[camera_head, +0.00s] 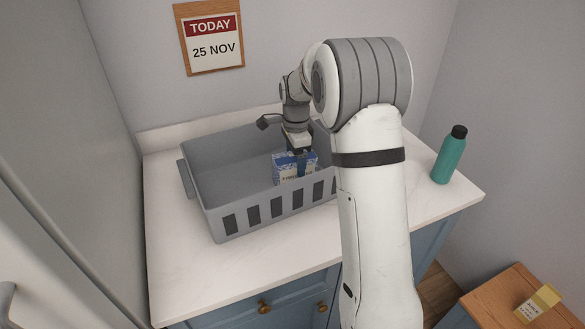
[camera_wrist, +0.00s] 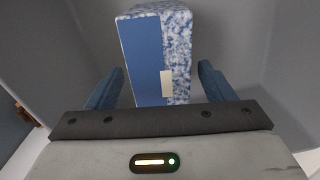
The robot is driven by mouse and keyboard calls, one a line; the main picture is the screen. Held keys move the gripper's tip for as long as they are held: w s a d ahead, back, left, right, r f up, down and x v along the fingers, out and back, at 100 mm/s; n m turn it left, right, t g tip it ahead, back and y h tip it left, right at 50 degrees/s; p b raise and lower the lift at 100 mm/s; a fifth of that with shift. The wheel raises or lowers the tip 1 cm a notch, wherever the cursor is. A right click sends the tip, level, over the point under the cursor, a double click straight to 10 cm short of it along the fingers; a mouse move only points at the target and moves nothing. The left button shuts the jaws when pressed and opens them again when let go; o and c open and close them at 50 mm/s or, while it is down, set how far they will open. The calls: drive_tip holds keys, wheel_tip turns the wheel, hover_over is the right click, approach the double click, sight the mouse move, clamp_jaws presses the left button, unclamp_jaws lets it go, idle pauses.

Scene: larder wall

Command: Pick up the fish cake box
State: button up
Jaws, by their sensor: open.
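The fish cake box (camera_head: 285,168) is a blue and white carton standing inside the grey basket (camera_head: 225,214) on the counter. Its label is only partly readable in the head view. In the wrist view the blue and white box (camera_wrist: 150,55) stands between and just ahead of the two blue fingers. My gripper (camera_head: 298,153) is over the box, pointing down into the basket. In the wrist view my gripper (camera_wrist: 160,85) is open, with a gap between each finger and the box. Part of the basket's right side is hidden behind my arm.
A teal bottle (camera_head: 449,155) with a black cap stands on the white counter (camera_head: 170,265) to the right. A yellowish carton (camera_head: 538,303) lies on a low wooden surface (camera_head: 495,305) at lower right. A calendar (camera_head: 210,37) reading 25 NOV hangs on the back wall.

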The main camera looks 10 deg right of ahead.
drive_tip(key=shift+a+f, duration=0.15)
drive_tip(key=shift+f, duration=1.55)
drive_tip(key=shift+w, duration=0.1)
drive_tip(key=c, duration=1.3)
